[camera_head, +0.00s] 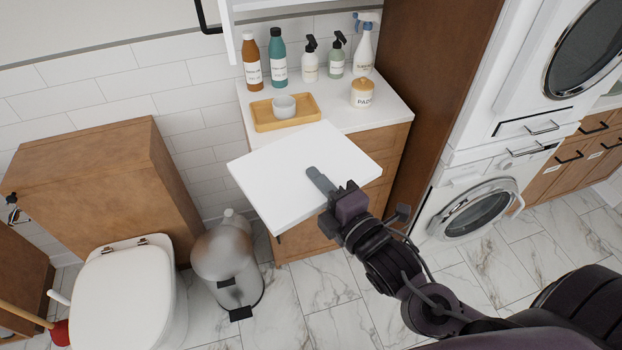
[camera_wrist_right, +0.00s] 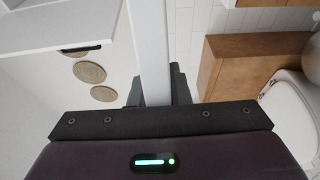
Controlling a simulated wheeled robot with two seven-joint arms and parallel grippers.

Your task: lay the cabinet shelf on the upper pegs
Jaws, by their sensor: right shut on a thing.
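The cabinet shelf is a flat white board (camera_head: 291,172), tilted in the head view in front of the counter. My right gripper (camera_head: 322,184) is shut on its near right edge, one grey finger lying over the top face. In the right wrist view the shelf (camera_wrist_right: 147,45) shows as a narrow white strip between the fingers (camera_wrist_right: 158,92). Part of the white wall cabinet (camera_head: 233,30) shows at the top of the head view, cut off by the frame. The upper pegs cannot be made out. My left gripper is not in view.
Below the cabinet, a white counter (camera_head: 391,112) holds several bottles, a yellow tray (camera_head: 262,118) with a cup, and a lidded jar (camera_head: 363,93). A tall brown panel (camera_head: 435,60) stands right of it. A bin (camera_head: 226,260) and toilet (camera_head: 125,300) are left.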

